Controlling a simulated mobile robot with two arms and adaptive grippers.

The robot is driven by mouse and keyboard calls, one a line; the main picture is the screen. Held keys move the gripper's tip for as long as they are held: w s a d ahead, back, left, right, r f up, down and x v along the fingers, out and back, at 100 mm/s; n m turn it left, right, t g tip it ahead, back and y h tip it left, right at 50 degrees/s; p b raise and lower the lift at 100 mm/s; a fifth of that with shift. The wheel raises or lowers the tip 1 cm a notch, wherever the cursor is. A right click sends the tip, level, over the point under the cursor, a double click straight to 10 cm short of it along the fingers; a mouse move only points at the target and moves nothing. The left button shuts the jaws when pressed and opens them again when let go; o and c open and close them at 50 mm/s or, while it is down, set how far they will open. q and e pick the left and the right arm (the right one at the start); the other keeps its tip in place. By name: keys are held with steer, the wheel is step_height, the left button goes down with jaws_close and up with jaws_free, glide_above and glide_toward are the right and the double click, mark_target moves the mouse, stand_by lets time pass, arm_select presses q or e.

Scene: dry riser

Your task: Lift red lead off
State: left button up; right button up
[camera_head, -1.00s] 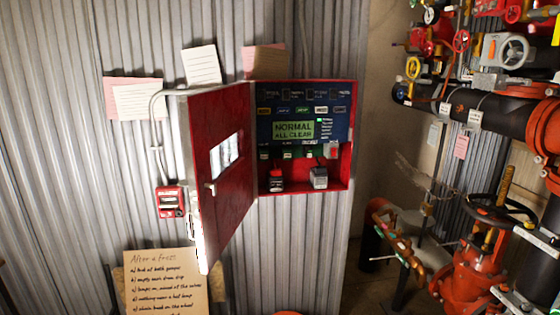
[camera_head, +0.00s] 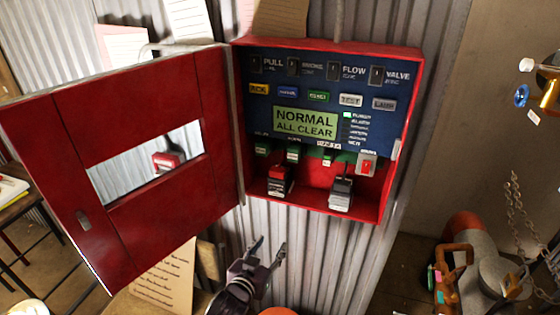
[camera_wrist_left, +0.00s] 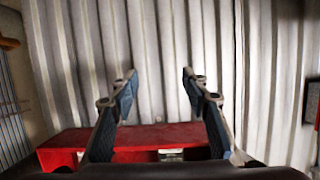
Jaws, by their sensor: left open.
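The open red alarm cabinet (camera_head: 400,120) fills the middle of the head view. On its floor stand a black battery (camera_head: 280,182) with a red part and a grey battery (camera_head: 341,193). Thin leads run near their tops; I cannot tell for certain which is the red lead. A small pale block with a red part (camera_head: 366,164) sits at the right, above the batteries. My left gripper (camera_head: 269,248) is open and empty, below and in front of the cabinet. In the left wrist view its spread fingers (camera_wrist_left: 160,82) face corrugated wall, with the red cabinet (camera_wrist_left: 75,150) behind their bases. My right gripper is not seen.
The red cabinet door (camera_head: 60,140) stands wide open to the left. A handwritten board (camera_head: 165,277) is below it. A stool or table (camera_head: 20,205) is at far left. Pipework (camera_head: 490,265) and a hanging chain (camera_head: 520,215) are at right.

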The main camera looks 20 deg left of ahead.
mark_target(276, 174)
arm_select(q)
step_height(276, 174, up, 20)
steer(key=w+t+p, duration=0.1)
steer(key=t, duration=0.3)
steer(key=shift+n, duration=0.3)
steer(key=w, duration=0.2)
steer(key=w+p, duration=0.1)
steer(key=w, duration=0.1)
steer(key=w+p, duration=0.1)
steer(key=w, duration=0.1)
steer(key=shift+w+a+r, duration=0.15)
steer(key=shift+w+r, duration=0.2)
steer(key=shift+w, duration=0.7)
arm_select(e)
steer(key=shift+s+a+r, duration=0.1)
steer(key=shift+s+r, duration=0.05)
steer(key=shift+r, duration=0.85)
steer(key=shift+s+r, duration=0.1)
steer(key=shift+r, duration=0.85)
arm_select(q)
steer(key=shift+c, duration=0.5)
steer(key=c, duration=1)
jaws_close()
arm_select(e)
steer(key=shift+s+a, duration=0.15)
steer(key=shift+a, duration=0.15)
